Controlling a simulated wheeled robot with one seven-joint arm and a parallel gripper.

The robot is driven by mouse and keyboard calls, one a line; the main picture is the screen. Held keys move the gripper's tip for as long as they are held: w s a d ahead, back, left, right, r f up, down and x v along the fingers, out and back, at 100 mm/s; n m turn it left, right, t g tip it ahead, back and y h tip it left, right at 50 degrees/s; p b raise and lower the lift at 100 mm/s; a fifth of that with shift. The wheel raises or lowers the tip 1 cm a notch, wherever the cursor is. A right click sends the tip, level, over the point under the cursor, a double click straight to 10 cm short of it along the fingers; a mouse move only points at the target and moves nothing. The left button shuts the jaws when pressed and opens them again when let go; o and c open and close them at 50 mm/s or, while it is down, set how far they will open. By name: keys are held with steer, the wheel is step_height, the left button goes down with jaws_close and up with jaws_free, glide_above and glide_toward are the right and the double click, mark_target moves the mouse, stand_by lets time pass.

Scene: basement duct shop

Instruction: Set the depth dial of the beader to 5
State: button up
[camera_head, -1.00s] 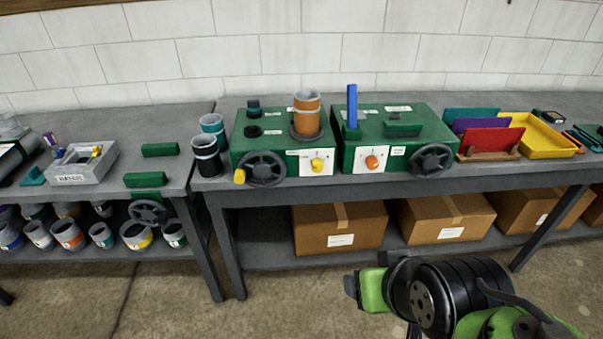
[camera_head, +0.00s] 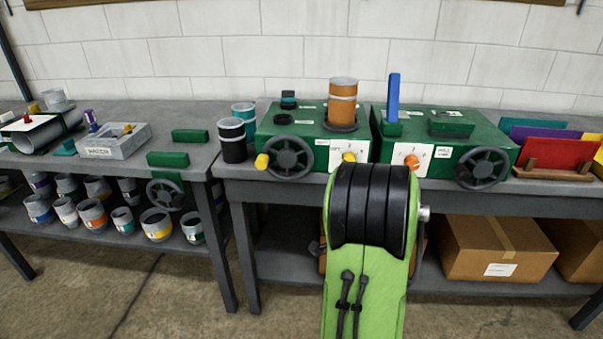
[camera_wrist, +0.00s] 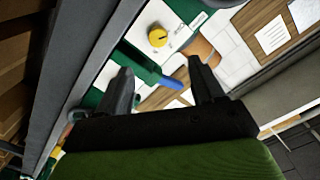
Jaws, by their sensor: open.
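Two green machines stand side by side on the bench; their labels are too small to read, so I cannot tell which is the beader. The left machine (camera_head: 310,120) has a yellow dial (camera_head: 348,157) on a white plate, a dark handwheel (camera_head: 289,157) and an orange-banded pipe (camera_head: 342,100) on top. The right machine (camera_head: 470,133) has an orange dial (camera_head: 411,161), a handwheel (camera_head: 483,168) and an upright blue strip (camera_head: 393,97). My gripper (camera_wrist: 159,68) is open and empty in the wrist view, with the yellow dial (camera_wrist: 158,37) beyond its fingertips. The arm hides the gripper in the head view.
Dark and teal-banded cans (camera_head: 232,140) stand left of the machines. Coloured sheets in a wooden rack (camera_head: 560,173) stand at right. The bench edge (camera_head: 270,185) runs below the dials. A cardboard box (camera_head: 495,248) sits on the shelf beneath.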

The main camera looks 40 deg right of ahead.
steer(key=p+x, duration=1.5)
steer(key=p, duration=0.2)
steer(key=shift+d+p, duration=0.3)
steer(key=shift+d, duration=0.35)
steer(key=shift+s, duration=0.1)
steer(key=c, duration=1.1)
steer(key=shift+o, duration=0.2)
steer(key=shift+m, duration=0.3)
